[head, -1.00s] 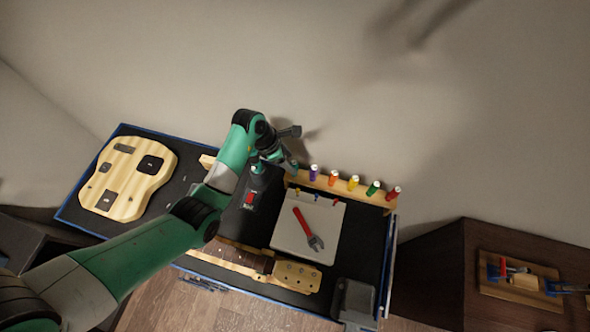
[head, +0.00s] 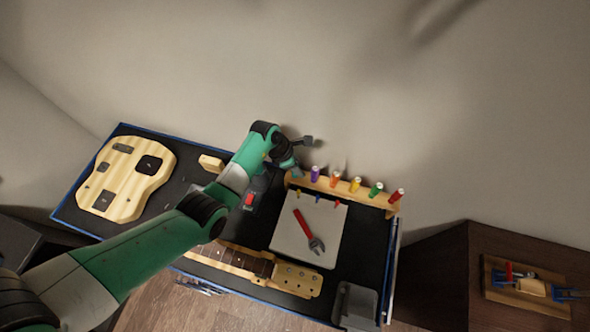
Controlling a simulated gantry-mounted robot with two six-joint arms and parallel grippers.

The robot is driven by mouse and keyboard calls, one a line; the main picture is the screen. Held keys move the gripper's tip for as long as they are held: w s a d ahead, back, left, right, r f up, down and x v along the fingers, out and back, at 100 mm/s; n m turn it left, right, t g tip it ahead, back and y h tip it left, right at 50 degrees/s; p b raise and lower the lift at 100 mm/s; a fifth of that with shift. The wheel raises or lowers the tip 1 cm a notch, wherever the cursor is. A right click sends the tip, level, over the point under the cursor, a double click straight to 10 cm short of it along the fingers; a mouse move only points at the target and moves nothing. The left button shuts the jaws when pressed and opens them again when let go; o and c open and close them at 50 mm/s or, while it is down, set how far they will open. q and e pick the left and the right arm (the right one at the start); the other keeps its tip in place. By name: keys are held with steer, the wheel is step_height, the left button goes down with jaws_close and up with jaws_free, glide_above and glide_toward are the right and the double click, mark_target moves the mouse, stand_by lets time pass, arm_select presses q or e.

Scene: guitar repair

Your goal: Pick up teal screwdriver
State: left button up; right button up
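A wooden rack (head: 345,191) at the back of the bench holds a row of upright screwdrivers with purple (head: 316,173), orange (head: 335,179), yellow (head: 355,184), green (head: 376,189) and red (head: 397,195) handles. My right gripper is not in view.
A light mat (head: 290,243) with a red-handled wrench (head: 309,230) lies in front of the rack. A guitar neck (head: 235,258) lies along the front edge, a guitar body (head: 128,178) at left. A grey box (head: 355,303) stands at front right. The wall is close behind.

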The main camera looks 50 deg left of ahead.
arm_select(q)
jaws_close()
stand_by(1.1)
